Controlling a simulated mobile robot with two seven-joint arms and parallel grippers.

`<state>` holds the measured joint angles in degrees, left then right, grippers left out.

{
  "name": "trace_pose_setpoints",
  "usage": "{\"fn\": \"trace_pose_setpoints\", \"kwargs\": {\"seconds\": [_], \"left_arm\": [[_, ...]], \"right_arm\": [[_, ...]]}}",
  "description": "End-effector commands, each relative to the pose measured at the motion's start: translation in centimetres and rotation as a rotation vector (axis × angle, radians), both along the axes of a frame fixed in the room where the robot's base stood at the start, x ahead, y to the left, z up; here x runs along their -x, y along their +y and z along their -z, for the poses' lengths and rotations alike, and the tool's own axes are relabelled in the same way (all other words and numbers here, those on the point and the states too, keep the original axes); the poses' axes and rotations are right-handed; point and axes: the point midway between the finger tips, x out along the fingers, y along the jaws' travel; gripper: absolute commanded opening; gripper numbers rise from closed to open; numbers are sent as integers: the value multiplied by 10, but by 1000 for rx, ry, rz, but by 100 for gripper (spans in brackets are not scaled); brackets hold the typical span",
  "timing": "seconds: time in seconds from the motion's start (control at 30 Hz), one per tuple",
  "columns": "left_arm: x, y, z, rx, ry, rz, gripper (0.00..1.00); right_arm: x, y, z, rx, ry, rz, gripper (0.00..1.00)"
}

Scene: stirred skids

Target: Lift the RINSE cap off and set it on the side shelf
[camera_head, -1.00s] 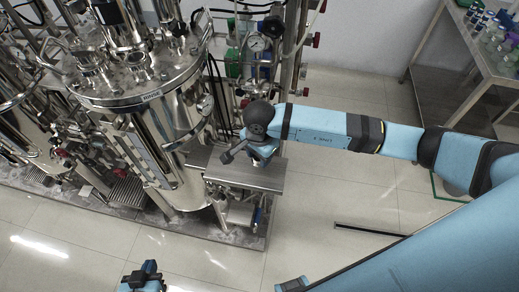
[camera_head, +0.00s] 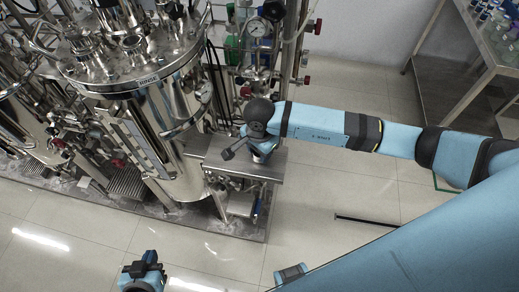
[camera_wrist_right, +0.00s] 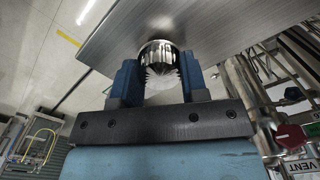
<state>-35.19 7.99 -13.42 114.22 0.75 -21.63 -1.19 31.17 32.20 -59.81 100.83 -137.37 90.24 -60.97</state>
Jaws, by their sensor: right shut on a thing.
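My right gripper (camera_wrist_right: 160,70) is shut on a shiny round metal cap (camera_wrist_right: 158,50), with a finger on either side. A white jagged patch shows on the cap's near face. The brushed-metal side shelf (camera_wrist_right: 215,18) lies right behind the cap; I cannot tell whether they touch. In the head view my right arm reaches over the side shelf (camera_head: 262,172) beside the steel vessel (camera_head: 180,110), and my wrist hides the cap there. A small label (camera_head: 147,79), too small to read surely, is on the vessel's rim. My left gripper (camera_head: 143,268) is low in the picture, away from the vessel; its jaws are unclear.
Pipes, a gauge (camera_head: 257,27) and red-handled valves stand behind the shelf. A red valve with a VENT tag (camera_wrist_right: 300,168) is at the right of the wrist view. A metal table (camera_head: 480,50) with bottles stands at the far right.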

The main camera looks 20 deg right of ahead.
Motion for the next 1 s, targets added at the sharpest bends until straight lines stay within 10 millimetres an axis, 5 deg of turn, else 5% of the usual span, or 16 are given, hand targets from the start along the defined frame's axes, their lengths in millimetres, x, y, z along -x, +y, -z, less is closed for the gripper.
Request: {"fn": "trace_pose_setpoints", "kwargs": {"seconds": [0.57, 0.6, 0.7, 1.0], "left_arm": [[0, 0, 14, -1, 2, 0, 0], [0, 0, 12, -1, 2, 0, 0], [0, 0, 11, 0, 0, 0, 0], [0, 0, 9, 1, -3, 1, 0]], "right_arm": [[0, 0, 13, 0, 0, 0, 12], [0, 0, 11, 0, 0, 0, 50], [0, 0, 11, 0, 0, 0, 70], [0, 0, 10, 0, 0, 0, 70]]}}
